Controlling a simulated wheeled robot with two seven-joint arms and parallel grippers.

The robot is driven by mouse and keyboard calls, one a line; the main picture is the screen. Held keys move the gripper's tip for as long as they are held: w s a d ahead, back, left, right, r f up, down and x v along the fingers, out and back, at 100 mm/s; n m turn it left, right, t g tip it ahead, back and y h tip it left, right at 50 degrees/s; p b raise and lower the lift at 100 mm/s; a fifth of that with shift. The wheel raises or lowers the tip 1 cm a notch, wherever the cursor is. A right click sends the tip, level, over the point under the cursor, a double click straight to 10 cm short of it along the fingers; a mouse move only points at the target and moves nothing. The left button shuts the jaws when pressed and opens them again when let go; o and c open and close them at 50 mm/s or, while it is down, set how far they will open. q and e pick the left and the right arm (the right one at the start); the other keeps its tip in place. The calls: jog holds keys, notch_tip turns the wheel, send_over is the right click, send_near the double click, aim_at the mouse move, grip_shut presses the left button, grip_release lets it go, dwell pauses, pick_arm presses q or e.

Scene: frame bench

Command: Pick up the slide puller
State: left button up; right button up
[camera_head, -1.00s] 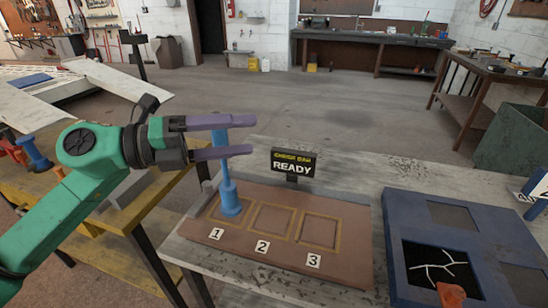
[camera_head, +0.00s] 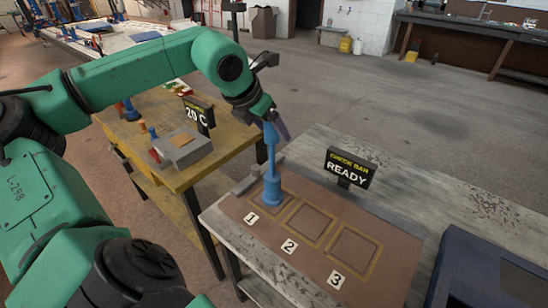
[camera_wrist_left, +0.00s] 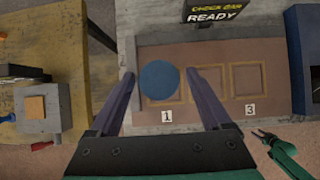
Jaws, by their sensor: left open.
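The slide puller (camera_head: 270,165), a blue tool with a wide round base and a thin shaft, stands upright on square 1 of the brown board. My left gripper (camera_head: 279,126) points down at the top of its shaft; its purple fingers partly overlap the shaft there.
The brown board (camera_head: 300,260) has squares 1, 2 and 3; squares 2 and 3 are empty. A black "CHECK BAR READY" sign (camera_head: 348,171) stands behind it. A blue tray (camera_head: 480,275) is at right. A yellow table (camera_head: 205,170) with a grey box (camera_head: 182,147) is at left.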

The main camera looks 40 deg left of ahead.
aim_at(272, 164)
pick_arm(q)
jog(key=p+x, duration=0.2)
jog(key=x, duration=0.1)
jog(key=shift+w+f, duration=0.15)
jog(key=shift+f, duration=0.2)
jog(key=shift+w+f, duration=0.15)
grip_shut()
pick_arm(e)
jog(key=r, duration=0.2)
jog(key=shift+d+r, duration=0.3)
pick_arm(q)
jog(key=shift+r, duration=0.2)
pick_arm(e)
jog(key=shift+a, duration=0.1)
